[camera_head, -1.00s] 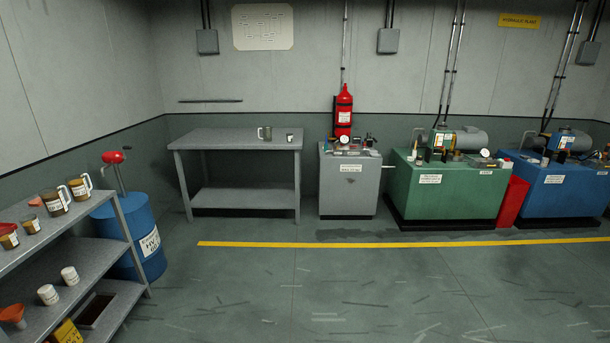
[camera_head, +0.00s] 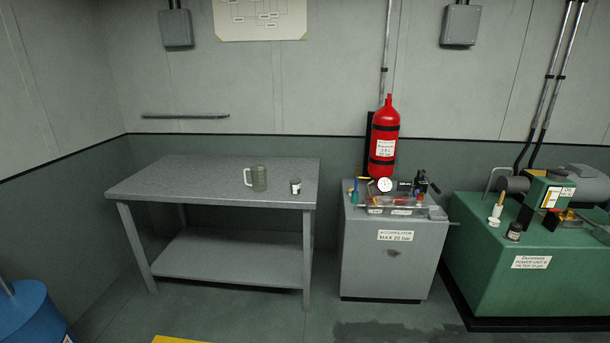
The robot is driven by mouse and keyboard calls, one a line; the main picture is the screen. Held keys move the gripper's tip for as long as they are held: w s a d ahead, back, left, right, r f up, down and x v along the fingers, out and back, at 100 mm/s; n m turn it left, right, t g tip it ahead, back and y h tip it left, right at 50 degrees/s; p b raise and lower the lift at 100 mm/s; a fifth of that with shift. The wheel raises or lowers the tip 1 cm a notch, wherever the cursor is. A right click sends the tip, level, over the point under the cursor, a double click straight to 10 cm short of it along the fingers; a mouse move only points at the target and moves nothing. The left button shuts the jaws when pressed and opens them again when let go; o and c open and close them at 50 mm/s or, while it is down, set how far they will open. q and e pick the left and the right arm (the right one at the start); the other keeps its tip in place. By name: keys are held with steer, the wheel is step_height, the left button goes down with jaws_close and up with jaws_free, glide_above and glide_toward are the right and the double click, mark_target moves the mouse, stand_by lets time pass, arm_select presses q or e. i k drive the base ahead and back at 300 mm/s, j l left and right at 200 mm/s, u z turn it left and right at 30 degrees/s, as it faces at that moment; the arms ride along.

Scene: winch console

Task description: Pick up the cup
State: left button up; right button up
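A grey-green, see-through-looking cup (camera_head: 258,178) with a handle on its left side stands upright on the grey metal table (camera_head: 180,178). It is toward the back, right of the table's middle. A small dark jar with a white label (camera_head: 295,186) stands to its right, apart from it. Neither of my grippers shows in the head view.
A grey accumulator cabinet (camera_head: 390,260) with a red cylinder (camera_head: 384,142) behind it stands right of the table. A green power unit (camera_head: 520,255) is further right. A blue drum (camera_head: 28,315) is at the lower left. Floor shows in front of the table.

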mark_target(295, 187)
steer(key=i+j+u, duration=0.1)
steer(key=i+u, duration=0.15)
steer(key=i, duration=0.25)
steer(key=i+u, duration=0.25)
steer(key=i, duration=0.25)
steer(key=i+l+u, duration=0.2)
steer(key=i, duration=0.35)
steer(key=i+l+u, duration=0.25)
steer(key=i, duration=0.25)
steer(key=j, duration=0.1)
